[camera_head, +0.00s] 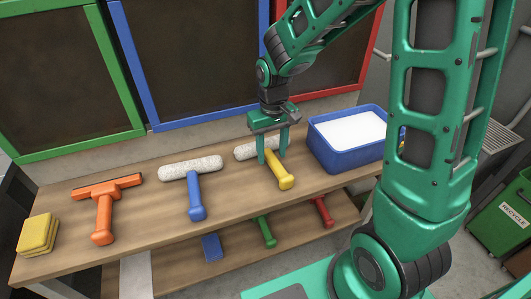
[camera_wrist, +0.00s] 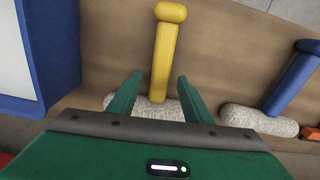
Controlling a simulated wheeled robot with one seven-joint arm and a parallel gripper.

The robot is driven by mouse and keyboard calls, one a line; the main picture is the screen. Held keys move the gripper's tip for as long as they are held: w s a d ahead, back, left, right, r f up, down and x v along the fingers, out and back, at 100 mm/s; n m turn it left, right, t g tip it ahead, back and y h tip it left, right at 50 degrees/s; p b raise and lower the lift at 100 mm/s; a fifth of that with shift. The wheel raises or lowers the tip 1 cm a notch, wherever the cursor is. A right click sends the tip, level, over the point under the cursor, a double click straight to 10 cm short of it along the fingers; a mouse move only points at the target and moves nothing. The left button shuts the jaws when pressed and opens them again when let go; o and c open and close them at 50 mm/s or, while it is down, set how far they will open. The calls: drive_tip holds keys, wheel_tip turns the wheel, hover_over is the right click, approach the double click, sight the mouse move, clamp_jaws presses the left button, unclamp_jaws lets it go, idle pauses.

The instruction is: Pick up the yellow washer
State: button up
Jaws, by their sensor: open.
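The yellow washer (camera_head: 282,176) lies on the upper wooden shelf, its yellow handle pointing toward the front and its white fluffy head at the back. In the wrist view its handle (camera_wrist: 165,45) runs up the picture, away from my gripper, and its head is partly hidden behind my fingers. My gripper (camera_head: 272,156) is open and points down over the washer, near where handle and head meet. In the wrist view the two green fingers (camera_wrist: 160,82) stand on either side of the handle, with gaps visible. I cannot tell how far down they reach.
A blue-handled washer (camera_head: 196,196) and an orange squeegee (camera_head: 104,215) lie to the left, with yellow sponges (camera_head: 37,235) at the far end. A blue tub (camera_head: 325,158) with white contents stands close on the right. Green and red handles show on the lower shelf.

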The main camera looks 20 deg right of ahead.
sight(271, 158)
drive_tip(key=shift+f, duration=0.9)
drive_tip(key=c, duration=1.1)
drive_tip(key=shift+c, duration=0.2)
drive_tip(key=shift+r, duration=0.55)
drive_tip(key=r, duration=0.3)
drive_tip(key=shift+s+a+r, duration=0.3)
drive_tip(key=shift+s+r, duration=0.1)
drive_tip(key=s+a+r, duration=0.6)
drive_tip(key=s, duration=0.2)
drive_tip(key=shift+s+a, duration=0.2)
drive_tip(key=shift+a, duration=0.1)
